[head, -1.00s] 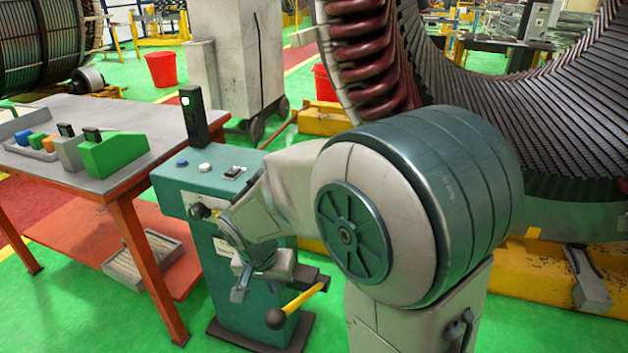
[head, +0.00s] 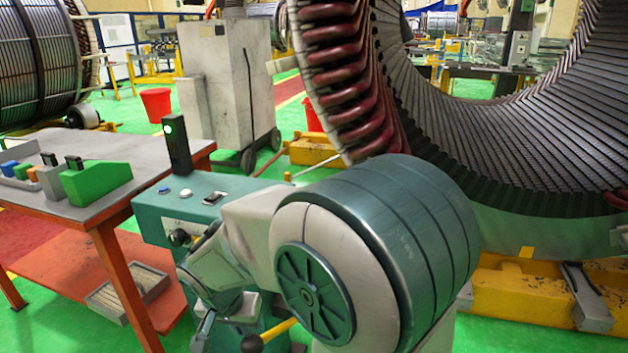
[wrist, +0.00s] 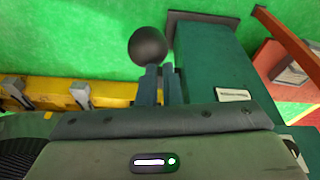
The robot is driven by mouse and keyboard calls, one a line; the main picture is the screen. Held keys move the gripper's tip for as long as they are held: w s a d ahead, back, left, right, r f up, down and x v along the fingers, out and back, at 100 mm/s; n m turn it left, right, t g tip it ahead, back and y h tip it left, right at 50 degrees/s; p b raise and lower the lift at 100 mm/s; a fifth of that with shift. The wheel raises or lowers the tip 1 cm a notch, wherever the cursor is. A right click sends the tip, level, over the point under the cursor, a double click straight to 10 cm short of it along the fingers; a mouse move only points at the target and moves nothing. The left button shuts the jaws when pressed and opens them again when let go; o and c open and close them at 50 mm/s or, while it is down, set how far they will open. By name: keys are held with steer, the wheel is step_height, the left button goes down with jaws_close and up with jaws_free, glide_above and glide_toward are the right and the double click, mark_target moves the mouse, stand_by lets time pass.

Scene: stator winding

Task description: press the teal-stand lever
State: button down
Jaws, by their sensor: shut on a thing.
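The teal stand (head: 152,219) is left of centre in the head view, with a lever at its front. The lever has a yellow rod (head: 280,330) and a black ball knob (head: 251,344), low in the picture. The knob (wrist: 148,46) also shows in the wrist view, right at the fingertips. My gripper (wrist: 160,72) points at the knob with its fingers close together, shut on the lever at its knob end. The exact contact is hidden. In the head view my arm covers part of the stand and the rod's far end.
A grey-topped orange table (head: 95,196) with a green block (head: 97,183) stands at left. A dark post with a green light (head: 177,145) rises at the stand's back. The large stator (head: 500,140) and its yellow base (head: 540,300) are at right.

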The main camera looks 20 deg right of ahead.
steer(key=s+a+r+p, duration=0.3)
steer(key=a+r+p, duration=0.1)
steer(key=r, duration=0.6)
steer(key=shift+a+p, duration=0.3)
steer(key=shift+a, duration=0.05)
steer(key=shift+s+r, duration=0.1)
steer(key=shift+r, duration=0.1)
steer(key=s+d+r+n+y+p, duration=0.2)
steer(key=s+d+r+n+p, duration=0.4)
steer(key=r+p, duration=0.8)
steer(key=s+d, duration=0.3)
steer(key=shift+t, duration=0.4)
steer(key=shift+d, duration=0.2)
